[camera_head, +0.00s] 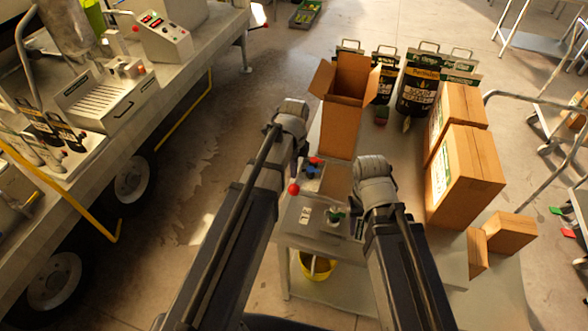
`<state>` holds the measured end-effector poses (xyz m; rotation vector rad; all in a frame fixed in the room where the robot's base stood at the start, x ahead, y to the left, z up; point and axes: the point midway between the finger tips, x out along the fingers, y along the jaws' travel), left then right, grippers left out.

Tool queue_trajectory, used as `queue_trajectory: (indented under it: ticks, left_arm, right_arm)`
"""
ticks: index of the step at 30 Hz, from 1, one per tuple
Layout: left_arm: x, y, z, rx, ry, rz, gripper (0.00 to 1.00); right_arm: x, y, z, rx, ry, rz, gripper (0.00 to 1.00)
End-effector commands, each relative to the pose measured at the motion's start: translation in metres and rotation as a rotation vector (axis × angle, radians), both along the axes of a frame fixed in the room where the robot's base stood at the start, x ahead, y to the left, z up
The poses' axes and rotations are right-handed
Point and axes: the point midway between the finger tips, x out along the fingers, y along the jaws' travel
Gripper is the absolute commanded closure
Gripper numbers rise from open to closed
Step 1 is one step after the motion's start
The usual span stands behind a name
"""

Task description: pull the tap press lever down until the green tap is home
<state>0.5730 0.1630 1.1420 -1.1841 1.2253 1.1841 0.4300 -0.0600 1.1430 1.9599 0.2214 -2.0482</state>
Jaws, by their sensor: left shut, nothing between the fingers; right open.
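The tap press (318,224) is a small grey unit on the bench between my arms. A red ball knob (293,189), apparently the lever's end, shows beside my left forearm; the lever's shaft is mostly hidden. A green tap (337,215) is at the press; I cannot tell how it is seated. Red and blue taps (313,166) lie just behind. My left gripper (298,150) is shut and empty, beyond the red knob and apart from it, its fingers mostly hidden by the wrist. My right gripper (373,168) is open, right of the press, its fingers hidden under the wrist.
An open cardboard box (342,105) stands behind the press. Closed boxes (465,175) and black bags (418,82) are on the right. A yellow bucket (318,266) sits below the press. A trailer (100,110) with a control box (163,38) is on the left, across open floor.

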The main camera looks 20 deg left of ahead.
Motion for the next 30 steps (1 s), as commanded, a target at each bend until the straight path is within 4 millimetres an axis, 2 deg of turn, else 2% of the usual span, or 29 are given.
queue_trajectory:
  ticks: [30]
  left_arm:
    - [0.0, 0.0, -0.051, 0.0, 0.0, 0.0, 1.0]
  right_arm:
    - [0.0, 0.0, -0.051, -0.001, -0.001, 0.0, 0.5]
